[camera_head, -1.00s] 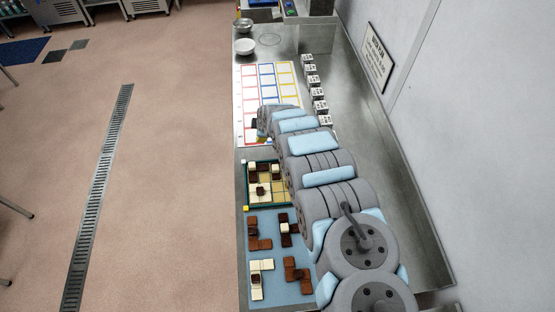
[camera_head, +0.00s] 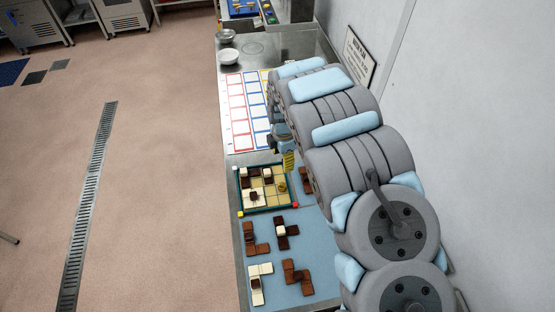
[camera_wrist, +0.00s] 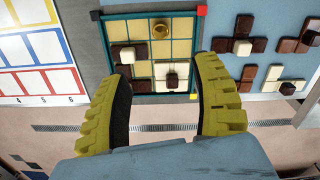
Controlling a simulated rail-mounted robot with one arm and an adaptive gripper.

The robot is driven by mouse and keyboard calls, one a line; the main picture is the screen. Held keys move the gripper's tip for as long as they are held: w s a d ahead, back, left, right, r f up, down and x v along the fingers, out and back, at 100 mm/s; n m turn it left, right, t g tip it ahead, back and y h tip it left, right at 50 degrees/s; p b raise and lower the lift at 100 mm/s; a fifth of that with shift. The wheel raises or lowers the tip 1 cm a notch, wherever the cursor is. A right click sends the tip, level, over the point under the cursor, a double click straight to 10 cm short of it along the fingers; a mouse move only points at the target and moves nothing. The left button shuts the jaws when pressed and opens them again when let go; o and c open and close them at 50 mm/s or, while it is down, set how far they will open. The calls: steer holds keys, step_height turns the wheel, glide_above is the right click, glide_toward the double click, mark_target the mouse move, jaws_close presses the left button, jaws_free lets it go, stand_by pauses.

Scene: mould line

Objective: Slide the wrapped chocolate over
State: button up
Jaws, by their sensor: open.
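The gold round piece, which looks like the wrapped chocolate (camera_wrist: 160,30), sits in a cell of the gridded tray (camera_wrist: 197,35) in the wrist view, near its top edge. The gold piece also shows in the head view (camera_head: 282,187), at the right side of the tray (camera_head: 268,211). Dark and white chocolates (camera_wrist: 128,54) occupy other cells. My gripper (camera_wrist: 165,63) is open, its yellow fingers apart and empty, with the gold piece beyond the tips. In the head view, one yellow finger (camera_head: 289,161) shows by the tray's far right corner. Its height above the tray is unclear.
Dark and white chocolate shapes (camera_head: 287,233) lie on the blue mat (camera_head: 268,260) in front of the tray. A card with red, blue and yellow frames (camera_head: 237,110) lies behind it. Two bowls (camera_head: 228,57) stand at the far end. A wall runs along the right.

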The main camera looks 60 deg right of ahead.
steer(key=shift+f, duration=0.1)
glide_above(282, 185)
steer(key=shift+a+f+p, duration=0.15)
steer(key=shift+f+p, duration=0.25)
steer(key=shift+f, duration=6.9)
steer(key=shift+w+f, duration=0.1)
steer(key=shift+f, duration=1.25)
